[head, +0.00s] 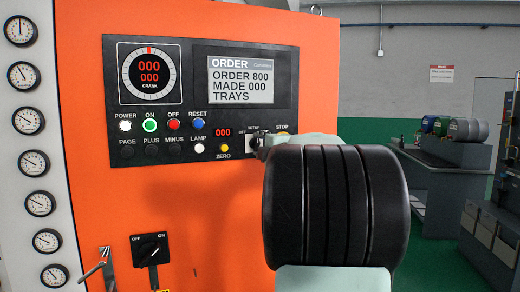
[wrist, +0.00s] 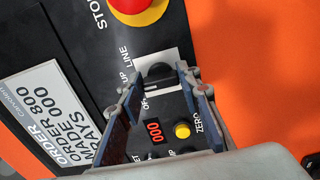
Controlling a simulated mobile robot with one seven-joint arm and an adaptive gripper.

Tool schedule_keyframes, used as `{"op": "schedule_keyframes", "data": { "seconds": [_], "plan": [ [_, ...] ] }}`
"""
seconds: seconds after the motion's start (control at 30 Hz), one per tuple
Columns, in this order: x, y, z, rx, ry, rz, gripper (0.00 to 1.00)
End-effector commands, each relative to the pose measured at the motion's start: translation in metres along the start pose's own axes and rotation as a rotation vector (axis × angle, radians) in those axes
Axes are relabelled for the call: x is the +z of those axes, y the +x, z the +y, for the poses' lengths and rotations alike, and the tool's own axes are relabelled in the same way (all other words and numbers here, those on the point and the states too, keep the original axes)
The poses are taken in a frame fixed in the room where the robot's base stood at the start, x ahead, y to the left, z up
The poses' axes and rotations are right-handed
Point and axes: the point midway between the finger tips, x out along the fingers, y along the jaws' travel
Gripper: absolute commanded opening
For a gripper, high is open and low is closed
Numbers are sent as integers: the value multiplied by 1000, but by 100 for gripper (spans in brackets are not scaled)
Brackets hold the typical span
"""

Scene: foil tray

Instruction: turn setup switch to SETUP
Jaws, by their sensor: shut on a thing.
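The setup switch (wrist: 157,73) is a black knob on a light plate in the wrist view, with OFF, a partly hidden SETUP and LINE lettered around it. My gripper (wrist: 160,82) has its two fingers on either side of the knob and is shut on it. In the head view, the switch's plate (head: 252,142) shows just left of my gripper (head: 264,145), below the SETUP lettering. My wrist and the fingers hide most of the knob there. I cannot tell which position the knob points to.
The red STOP button (wrist: 138,8) is close to the switch. The red counter display (wrist: 154,131) and yellow ZERO button (wrist: 182,130) are on its other side. The order screen (head: 245,77) and an OFF/ON rotary switch (head: 150,249) are on the orange cabinet (head: 210,200).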

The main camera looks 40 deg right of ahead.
Motion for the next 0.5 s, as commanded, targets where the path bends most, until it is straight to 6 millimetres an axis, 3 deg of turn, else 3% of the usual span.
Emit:
{"op": "schedule_keyframes", "data": {
  "seconds": [0.47,0.5],
  "plan": [
    [0,0,0,-1,-18,-1,7],
    [0,0,0,-1,-18,-1,33]
  ]
}}
